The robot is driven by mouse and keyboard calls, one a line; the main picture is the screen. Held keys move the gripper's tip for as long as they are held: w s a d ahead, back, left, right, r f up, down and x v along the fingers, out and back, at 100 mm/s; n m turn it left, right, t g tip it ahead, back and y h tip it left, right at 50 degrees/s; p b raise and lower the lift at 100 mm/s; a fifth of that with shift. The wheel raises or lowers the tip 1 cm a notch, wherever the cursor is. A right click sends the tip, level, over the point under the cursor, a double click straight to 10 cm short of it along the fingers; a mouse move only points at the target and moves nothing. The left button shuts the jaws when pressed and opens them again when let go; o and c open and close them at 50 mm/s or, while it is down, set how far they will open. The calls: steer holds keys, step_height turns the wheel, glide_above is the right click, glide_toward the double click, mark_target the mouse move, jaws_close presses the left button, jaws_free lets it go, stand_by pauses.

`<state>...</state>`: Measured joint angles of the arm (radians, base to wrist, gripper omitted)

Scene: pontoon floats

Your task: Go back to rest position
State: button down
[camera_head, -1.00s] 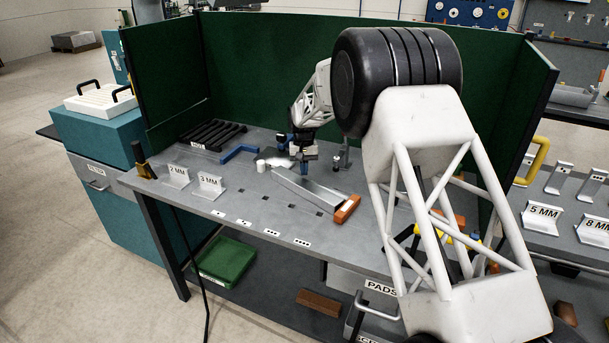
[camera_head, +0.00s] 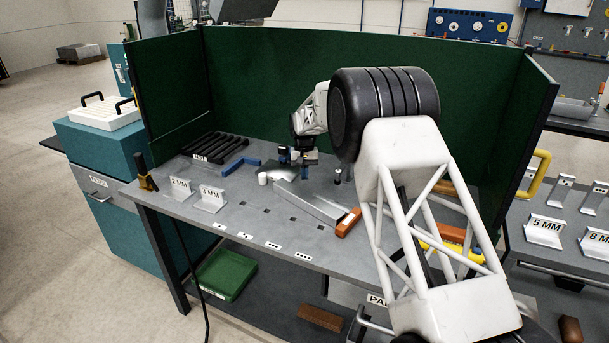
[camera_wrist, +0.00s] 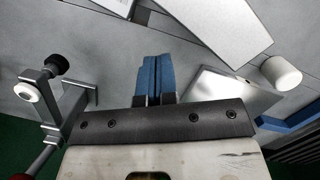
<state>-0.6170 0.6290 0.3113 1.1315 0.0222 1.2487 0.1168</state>
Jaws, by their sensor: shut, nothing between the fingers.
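My gripper (camera_head: 304,171) is over the back middle of the grey bench (camera_head: 190,220), pointing down. In the wrist view its two blue fingers (camera_wrist: 153,77) are pressed together with nothing between them. A grey metal channel (camera_head: 312,203) lies on the bench just in front of the gripper; it also shows in the wrist view (camera_wrist: 218,25). A thin metal sheet (camera_wrist: 223,92) and a white cylinder (camera_head: 262,178) are beside the fingers; the cylinder also shows in the wrist view (camera_wrist: 282,73). I cannot tell the exact height of the fingertips.
A clamp (camera_wrist: 66,102) stands close beside the gripper. An orange block (camera_head: 348,222) is at the channel's near end. A blue angle (camera_head: 242,166) and several black bars (camera_head: 215,147) lie left. Green panels (camera_head: 270,85) enclose the bench's back and sides.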

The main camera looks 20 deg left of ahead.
steer(key=shift+d, duration=0.1)
